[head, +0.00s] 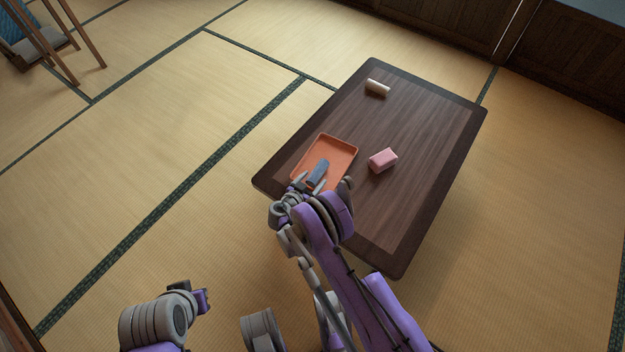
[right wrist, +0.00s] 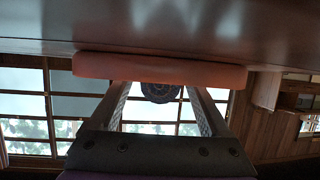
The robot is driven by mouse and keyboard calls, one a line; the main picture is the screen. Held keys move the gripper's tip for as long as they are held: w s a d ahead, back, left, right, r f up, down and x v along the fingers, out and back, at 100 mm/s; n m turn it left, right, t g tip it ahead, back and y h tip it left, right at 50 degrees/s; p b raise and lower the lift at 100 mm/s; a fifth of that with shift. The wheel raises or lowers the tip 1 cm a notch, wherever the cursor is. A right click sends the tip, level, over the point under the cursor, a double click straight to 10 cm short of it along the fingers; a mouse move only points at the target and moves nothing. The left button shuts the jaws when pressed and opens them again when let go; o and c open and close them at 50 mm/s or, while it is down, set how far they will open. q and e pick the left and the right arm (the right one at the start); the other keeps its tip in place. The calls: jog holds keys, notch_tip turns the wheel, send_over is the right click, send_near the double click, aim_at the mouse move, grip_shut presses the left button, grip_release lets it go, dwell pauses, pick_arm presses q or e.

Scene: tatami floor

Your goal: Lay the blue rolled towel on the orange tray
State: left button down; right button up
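The blue rolled towel (head: 318,172) looks grey-blue and lies over the near part of the orange tray (head: 338,147) on the low dark table. My right gripper (head: 311,184) is at the towel's near end, one finger on each side. In the right wrist view the towel's dark round end (right wrist: 161,92) shows between the two spread fingers, with a gap on each side, against the tray's orange side (right wrist: 215,75). That gripper looks open. My left arm's end (head: 188,294) is low at the left, away from the table; its fingers are not clear.
A pink block (head: 382,160) sits on the table (head: 420,150) to the right of the tray. A pale roll (head: 377,88) lies near the table's far edge. A wooden chair (head: 40,50) stands far left on the tatami.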

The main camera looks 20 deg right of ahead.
jog(key=shift+r, duration=0.15)
jog(key=shift+s+a+r, duration=0.15)
jog(key=shift+s+a, duration=0.05)
jog(key=shift+a, duration=0.05)
jog(key=p+v, duration=0.3)
jog(key=v, duration=0.8)
jog(key=shift+s+r, duration=0.15)
jog(key=shift+d+r, duration=0.1)
jog(key=shift+r, duration=0.2)
jog(key=s+d+r+n+g+y, duration=0.2)
jog(key=s+d+r, duration=0.2)
jog(key=r, duration=0.5)
jog(key=s+d+r+n+g+y, duration=0.25)
jog(key=d+r, duration=0.25)
jog(key=r, duration=0.4)
jog(key=s+r+n+y, duration=0.2)
jog(key=s+r, duration=0.1)
jog(key=s, duration=0.8)
jog(key=s+a+r+n+y, duration=0.1)
jog(key=s+r+n+y, duration=0.1)
jog(key=s, duration=0.9)
notch_tip(320, 180, up, 2)
jog(key=shift+s+r+n+y, duration=0.15)
jog(key=shift+r+n+y, duration=0.15)
jog(key=shift+y, duration=0.35)
